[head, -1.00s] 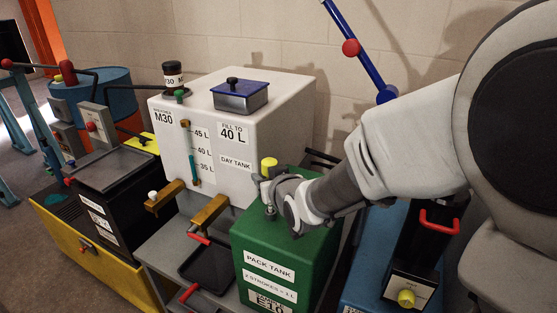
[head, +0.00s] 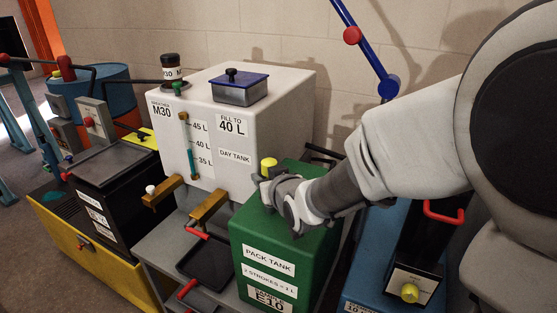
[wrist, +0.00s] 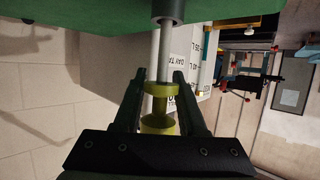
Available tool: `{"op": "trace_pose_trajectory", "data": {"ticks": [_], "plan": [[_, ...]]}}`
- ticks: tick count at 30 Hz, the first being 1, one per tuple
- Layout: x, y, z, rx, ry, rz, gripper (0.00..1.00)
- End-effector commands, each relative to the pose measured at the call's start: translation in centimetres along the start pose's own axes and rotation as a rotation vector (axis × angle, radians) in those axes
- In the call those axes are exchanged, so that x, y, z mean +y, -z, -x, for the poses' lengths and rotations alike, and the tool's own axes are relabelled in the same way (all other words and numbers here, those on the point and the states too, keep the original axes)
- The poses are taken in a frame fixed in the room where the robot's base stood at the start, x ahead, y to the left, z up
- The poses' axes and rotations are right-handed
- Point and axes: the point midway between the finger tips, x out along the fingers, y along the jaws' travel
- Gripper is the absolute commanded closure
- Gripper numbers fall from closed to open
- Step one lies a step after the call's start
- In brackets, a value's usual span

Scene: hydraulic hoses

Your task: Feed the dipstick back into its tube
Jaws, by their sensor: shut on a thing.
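The dipstick has a yellow handle (head: 268,163) that stands above my gripper in the head view, over the top of the green pack tank (head: 300,190). In the wrist view, which sees the tank upside down, the yellow handle (wrist: 161,90) is between the fingers of my gripper (wrist: 160,92), which is shut on it. Pale rod-like lengths run from the handle towards a dark collar (wrist: 169,10) at the tank's green surface (wrist: 80,15). I cannot tell which length is dipstick and which is tube, or whether the tip is inside the tube.
The white day tank (head: 280,110) with a blue-lidded box (head: 240,92) stands just left and behind. A brass tap (head: 210,206) and a dark tray (head: 205,262) are left of the pack tank. A blue unit with a red handle (head: 443,216) is at right.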

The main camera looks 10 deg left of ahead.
Motion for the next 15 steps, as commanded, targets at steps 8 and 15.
{"op": "trace_pose_trajectory", "data": {"ticks": [8,15], "plan": [[0.0,-0.7,-0.3,0.001,0.0,0.0,1.0],[0.0,-1.2,-0.5,0.001,0.0,0.0,1.0]]}}
